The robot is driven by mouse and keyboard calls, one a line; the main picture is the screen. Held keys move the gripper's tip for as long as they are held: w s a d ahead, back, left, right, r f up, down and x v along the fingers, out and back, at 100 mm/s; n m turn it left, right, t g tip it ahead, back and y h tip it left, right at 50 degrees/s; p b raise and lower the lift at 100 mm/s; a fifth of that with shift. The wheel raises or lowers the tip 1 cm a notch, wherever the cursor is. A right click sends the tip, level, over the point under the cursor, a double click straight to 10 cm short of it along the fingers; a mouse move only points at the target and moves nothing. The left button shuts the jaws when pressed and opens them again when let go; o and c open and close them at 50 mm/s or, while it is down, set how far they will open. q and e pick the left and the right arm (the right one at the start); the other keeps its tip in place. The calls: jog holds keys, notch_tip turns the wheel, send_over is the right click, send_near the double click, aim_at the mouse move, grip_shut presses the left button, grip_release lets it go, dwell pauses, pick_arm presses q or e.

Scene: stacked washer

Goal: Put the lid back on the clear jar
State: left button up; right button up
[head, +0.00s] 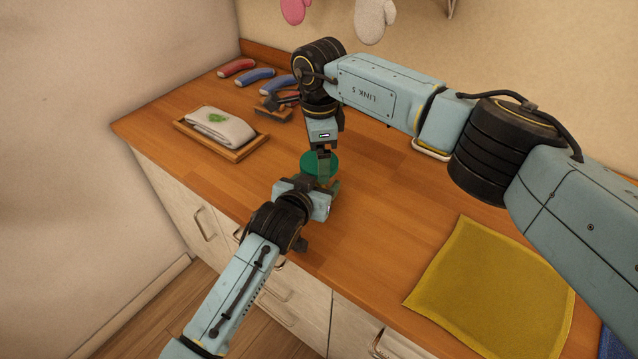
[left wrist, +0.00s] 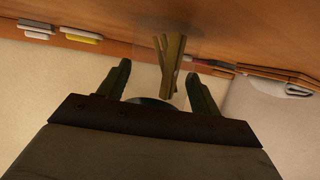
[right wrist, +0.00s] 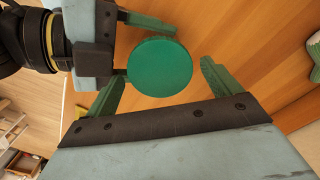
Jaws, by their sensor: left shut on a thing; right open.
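The green round lid (head: 318,163) shows at the middle of the counter in the head view, and from above in the right wrist view (right wrist: 160,67). The clear jar (left wrist: 150,75) is faint in the left wrist view, with olive-brown strips seen in or through it. A dark curved edge at its mouth looks like the lid; I cannot tell whether it is fully seated. My left gripper (head: 324,185) is shut on the jar, one finger on each side. My right gripper (head: 322,150) is above the lid; its fingers (right wrist: 160,90) are open, apart from the lid on both sides.
A wooden tray (head: 258,152) with a folded cloth lies at the left. Red and blue handled items (head: 256,77) lie at the back. A yellow cloth (head: 495,285) lies at the front right. The counter's middle right is clear. Mitts (head: 374,18) hang on the wall.

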jog(key=shift+f, duration=0.3)
jog(key=shift+c, duration=0.4)
jog(key=c, duration=0.9)
jog(key=m, duration=0.5)
jog(key=shift+c, duration=0.3)
jog(key=m, duration=0.6)
jog(key=o, duration=1.1)
pick_arm(q)
jog(key=shift+f, duration=0.1)
pick_arm(e)
jog(key=shift+r, duration=2.3)
